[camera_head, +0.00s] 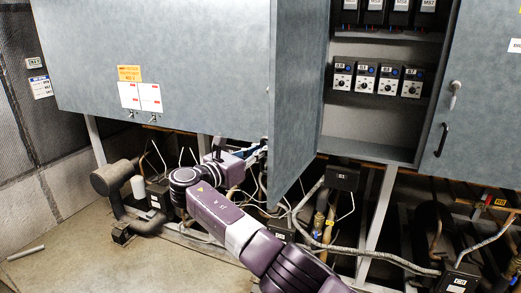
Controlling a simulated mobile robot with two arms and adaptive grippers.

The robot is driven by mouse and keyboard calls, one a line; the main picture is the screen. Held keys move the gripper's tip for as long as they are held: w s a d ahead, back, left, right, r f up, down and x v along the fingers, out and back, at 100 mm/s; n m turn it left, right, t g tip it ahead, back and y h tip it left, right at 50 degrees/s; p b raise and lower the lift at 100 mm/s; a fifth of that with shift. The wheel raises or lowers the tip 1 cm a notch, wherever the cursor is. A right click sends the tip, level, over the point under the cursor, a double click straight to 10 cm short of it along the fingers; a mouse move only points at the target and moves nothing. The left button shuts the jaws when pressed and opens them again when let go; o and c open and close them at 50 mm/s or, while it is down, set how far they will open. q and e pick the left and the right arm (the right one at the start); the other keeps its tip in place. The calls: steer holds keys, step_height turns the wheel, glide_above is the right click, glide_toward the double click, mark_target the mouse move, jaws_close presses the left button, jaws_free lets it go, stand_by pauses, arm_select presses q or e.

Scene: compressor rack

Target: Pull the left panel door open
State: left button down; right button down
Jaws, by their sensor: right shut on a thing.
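The left panel door (297,100) is grey and stands swung well out from the cabinet, with its free edge toward me and its inner face showing. The shelves behind it are open to view. My right gripper (261,152) is at the lower outer side of this door, just beside its free edge. It is shut, apparently on the door's handle; the door hides the handle and most of the fingertips. My left gripper is not in view.
A closed right door (476,90) has a dark handle (441,140). Shelves hold control modules (390,80). A wide grey panel (170,50) with labels is at left. Pipes and cables (370,252) crowd the space beneath. Bare floor (60,255) lies at lower left.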

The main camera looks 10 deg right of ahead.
steer(key=shift+f, duration=0.15)
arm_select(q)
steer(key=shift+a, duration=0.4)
arm_select(e)
steer(key=shift+s+d, duration=0.1)
steer(key=shift+d, duration=0.05)
steer(key=c, duration=2.4)
jaws_free()
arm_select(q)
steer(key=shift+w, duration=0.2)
arm_select(e)
steer(key=shift+o, duration=0.4)
steer(key=shift+d, duration=0.1)
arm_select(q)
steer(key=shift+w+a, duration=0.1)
arm_select(e)
steer(key=v, duration=0.7)
steer(key=shift+a, duration=0.2)
